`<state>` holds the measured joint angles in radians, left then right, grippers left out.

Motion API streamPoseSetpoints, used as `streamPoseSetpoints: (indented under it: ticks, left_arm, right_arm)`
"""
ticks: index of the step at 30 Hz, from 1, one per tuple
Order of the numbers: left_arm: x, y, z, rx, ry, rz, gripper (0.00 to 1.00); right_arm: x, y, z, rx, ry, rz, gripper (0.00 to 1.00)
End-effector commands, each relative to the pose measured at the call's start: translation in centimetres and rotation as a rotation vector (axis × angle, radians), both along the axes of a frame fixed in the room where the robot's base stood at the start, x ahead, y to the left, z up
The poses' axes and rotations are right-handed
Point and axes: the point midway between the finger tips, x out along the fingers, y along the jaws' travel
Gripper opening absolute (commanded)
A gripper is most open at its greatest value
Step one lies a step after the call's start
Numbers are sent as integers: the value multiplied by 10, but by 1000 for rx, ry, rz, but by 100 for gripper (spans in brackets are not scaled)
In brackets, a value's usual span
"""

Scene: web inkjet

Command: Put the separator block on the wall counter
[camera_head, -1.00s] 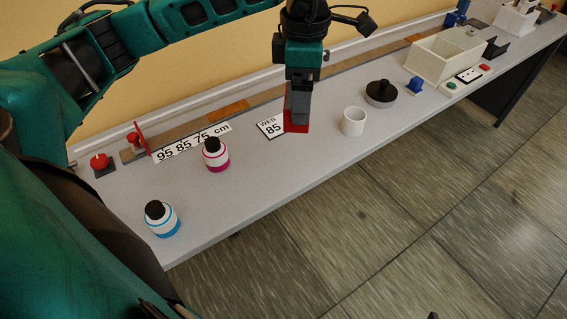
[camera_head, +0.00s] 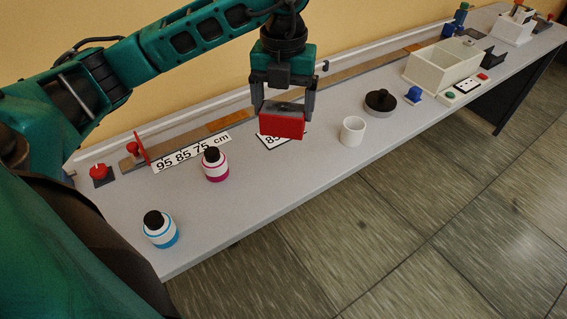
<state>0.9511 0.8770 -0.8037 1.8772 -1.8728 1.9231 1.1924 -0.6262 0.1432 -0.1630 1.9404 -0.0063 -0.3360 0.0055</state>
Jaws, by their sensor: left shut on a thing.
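My left gripper (camera_head: 284,101) is shut on a red block (camera_head: 282,125), which I take to be the separator block. The block hangs between the two fingers, in front of the small white card marked 85 and partly covering it. I cannot tell for sure whether the block touches the surface below. The long grey wall counter (camera_head: 250,195) runs from the lower left to the upper right along the yellow wall. My right gripper is not in view.
A white cup (camera_head: 352,132) and a dark round lidded piece (camera_head: 380,103) stand right of the block. A magenta bottle (camera_head: 215,166) and a blue bottle (camera_head: 160,230) stand left. A cream open box (camera_head: 425,72) stands farther right. The counter's front strip is largely clear.

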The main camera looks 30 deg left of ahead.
Motion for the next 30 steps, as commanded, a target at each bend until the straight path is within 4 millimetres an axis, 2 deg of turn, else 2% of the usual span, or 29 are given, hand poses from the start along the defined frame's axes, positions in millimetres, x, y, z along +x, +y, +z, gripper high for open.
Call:
streamPoseSetpoints:
  ticks: [1, 6, 12, 20, 26, 30]
  left_arm:
    - [-2, 1, -16, 2, 6, 0, 47]
    - [-1, 0, -61, 1, 6, -1, 47]
    - [-1, 0, -100, 0, 1, -3, 47]
    - [0, 0, -120, 0, 0, -3, 47]
    - [0, 0, -149, 0, 0, -3, 47]
    - [1, 0, -153, -1, -4, -4, 47]
  right_arm:
    - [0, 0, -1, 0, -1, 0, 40]
    - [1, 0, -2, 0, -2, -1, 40]
    - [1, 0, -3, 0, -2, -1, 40]
    - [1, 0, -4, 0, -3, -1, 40]
    - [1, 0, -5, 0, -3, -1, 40]
    - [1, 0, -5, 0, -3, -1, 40]
